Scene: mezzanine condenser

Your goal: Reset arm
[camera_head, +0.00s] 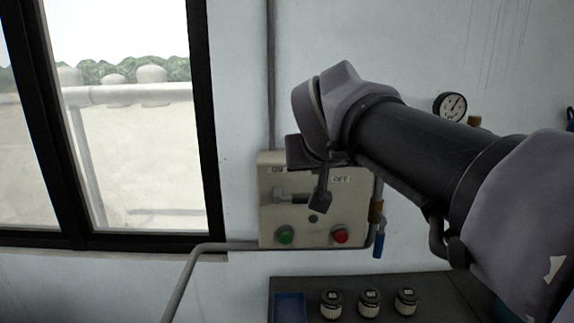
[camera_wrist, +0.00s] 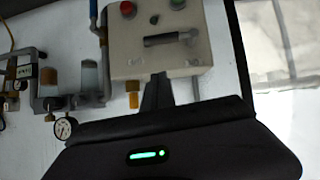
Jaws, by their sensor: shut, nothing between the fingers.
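My arm reaches in from the right of the head view, and my gripper (camera_head: 320,200) hangs at its end in front of the control box. The gripper is shut and empty. In the wrist view my gripper (camera_wrist: 157,85) shows as a dark narrow shape below the box, with no object in it. The beige control box (camera_head: 268,215) has a grey lever handle (camera_head: 290,194), a green button (camera_head: 286,235) and a red button (camera_head: 340,234). The arm and gripper hide part of the box's upper middle. The box also shows upside down in the wrist view (camera_wrist: 130,66).
A dark shelf (camera_head: 285,284) below the box holds a blue tray (camera_head: 289,308) and several black-topped knobs or jars (camera_head: 369,303). A pressure gauge (camera_head: 450,106) and a blue-handled valve (camera_head: 378,245) are on the wall. A window (camera_head: 125,150) is at left. Conduit runs beneath the box.

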